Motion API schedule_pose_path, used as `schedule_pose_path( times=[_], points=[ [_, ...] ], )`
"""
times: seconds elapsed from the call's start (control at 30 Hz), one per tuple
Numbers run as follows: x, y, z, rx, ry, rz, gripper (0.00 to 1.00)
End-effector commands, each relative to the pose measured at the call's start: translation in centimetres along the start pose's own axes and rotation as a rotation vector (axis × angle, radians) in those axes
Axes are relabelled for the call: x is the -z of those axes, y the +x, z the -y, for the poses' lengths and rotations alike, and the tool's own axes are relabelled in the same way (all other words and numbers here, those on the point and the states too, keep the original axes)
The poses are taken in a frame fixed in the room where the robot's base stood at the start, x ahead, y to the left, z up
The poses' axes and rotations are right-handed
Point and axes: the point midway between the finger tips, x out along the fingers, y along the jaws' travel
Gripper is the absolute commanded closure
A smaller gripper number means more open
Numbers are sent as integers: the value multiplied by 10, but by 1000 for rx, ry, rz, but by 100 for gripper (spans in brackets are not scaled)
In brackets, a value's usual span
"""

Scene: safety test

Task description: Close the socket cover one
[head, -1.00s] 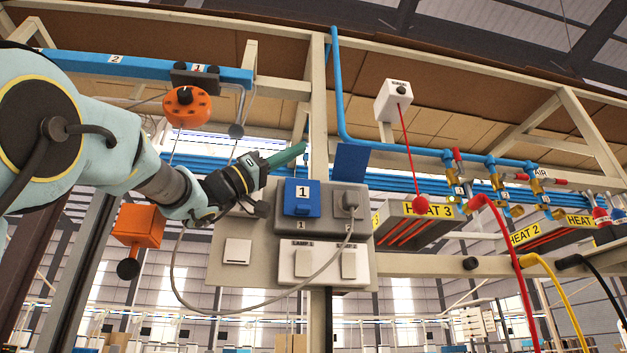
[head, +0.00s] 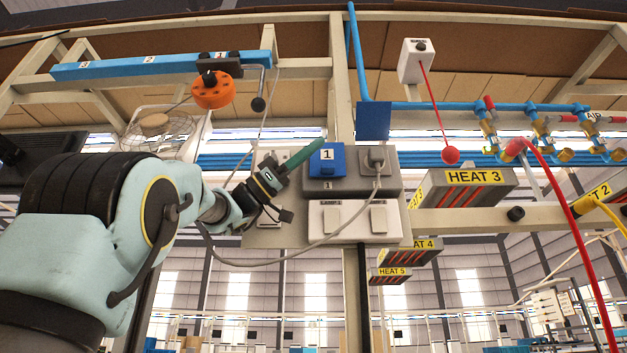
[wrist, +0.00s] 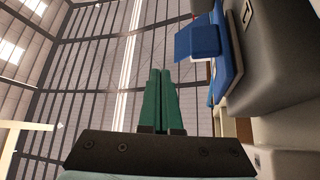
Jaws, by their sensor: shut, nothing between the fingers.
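The blue socket cover one (head: 327,160), labelled 1, lies over the left socket of the grey socket box (head: 348,187) and looks down flat against it. It also shows at the upper right of the wrist view (wrist: 231,62), with a blue tab sticking out. My gripper (head: 319,144) has its green fingers together and empty. Its fingertips are by the cover's upper left corner in the head view; I cannot tell whether they touch it. In the wrist view the fingertips (wrist: 160,72) are left of the cover, with a gap between.
A grey plug (head: 376,158) with a hanging cable sits in the right socket, and a blue plate (head: 373,121) stands above it. White lamp switches (head: 352,220) are below. HEAT 3 (head: 470,185) is to the right.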

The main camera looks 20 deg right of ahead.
Motion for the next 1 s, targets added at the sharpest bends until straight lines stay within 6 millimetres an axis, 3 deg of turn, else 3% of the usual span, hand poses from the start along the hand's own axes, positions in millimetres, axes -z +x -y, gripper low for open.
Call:
schedule_pose_path(
  times=[0.33,1.0],
  points=[
    [-17,-13,12,0,-2,0,100],
    [-22,-18,19,0,-1,0,100]
  ],
)
